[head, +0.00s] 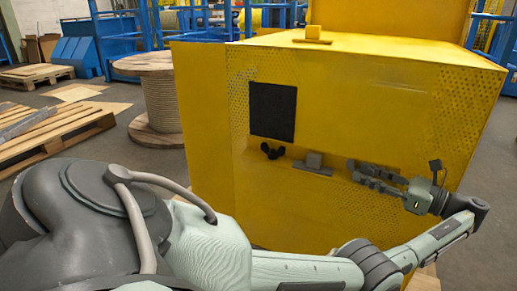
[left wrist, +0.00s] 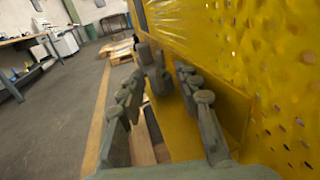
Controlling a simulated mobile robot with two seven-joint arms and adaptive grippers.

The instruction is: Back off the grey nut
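A grey block-shaped part (head: 313,161), which looks like the grey nut, sits on the front of the yellow machine, below and right of a black panel. My left gripper (head: 356,172) is to its right, with its fingers pointing left towards it. In the left wrist view my left gripper (left wrist: 162,84) is open, with a clear gap between its fingers. The grey part (left wrist: 154,68) shows just beyond the fingertips, roughly in line with the gap. I cannot tell whether a finger touches it. My right gripper is not in view.
The yellow machine (head: 365,110) has a black panel (head: 273,111) and a black winged knob (head: 272,152) left of the grey part. Its perforated face runs close along the gripper's side. A cable reel (head: 160,105) and pallets (head: 50,130) stand on the floor at left.

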